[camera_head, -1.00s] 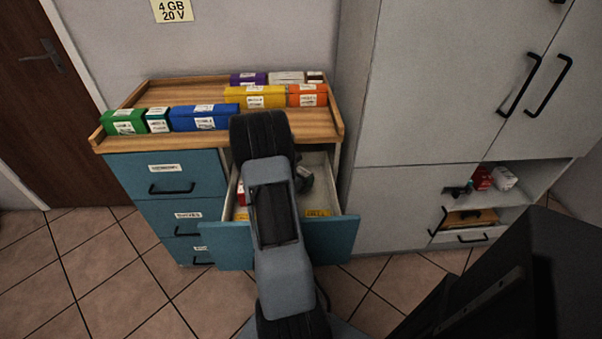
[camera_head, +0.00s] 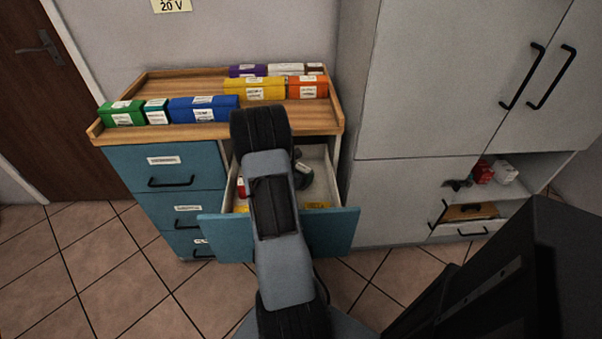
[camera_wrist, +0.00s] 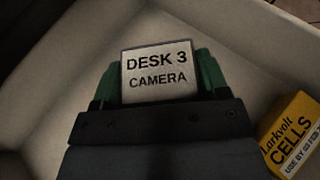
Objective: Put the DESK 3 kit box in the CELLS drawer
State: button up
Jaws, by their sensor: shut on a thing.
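The DESK 3 kit box (camera_wrist: 159,72) shows in the wrist view by its white label, which reads "DESK 3 CAMERA". My gripper (camera_wrist: 158,88) is shut on it, with green parts close on both sides of the label. The pale inside of an open drawer lies around and below the box. In the head view this drawer (camera_head: 335,232) is pulled out, with a teal front. A yellow pack marked "CELLS" (camera_wrist: 292,138) lies in it at the lower right of the wrist view. My arm hides the box and fingertips in the head view. I cannot tell whether the box touches the drawer floor.
Green (camera_head: 122,114), blue (camera_head: 203,110), yellow (camera_head: 255,90) and orange (camera_head: 307,88) boxes stand on the wooden top above the drawer. Shut teal drawers (camera_head: 168,170) are to the left. A tall grey cabinet (camera_head: 400,200) stands close on the right.

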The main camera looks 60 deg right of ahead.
jog(key=shift+f+b, duration=0.55)
jog(key=shift+b, duration=0.2)
jog(key=o, duration=1.1)
jog(key=p+v, duration=0.1)
jog(key=v, duration=1.3)
jog(key=shift+w, duration=0.1)
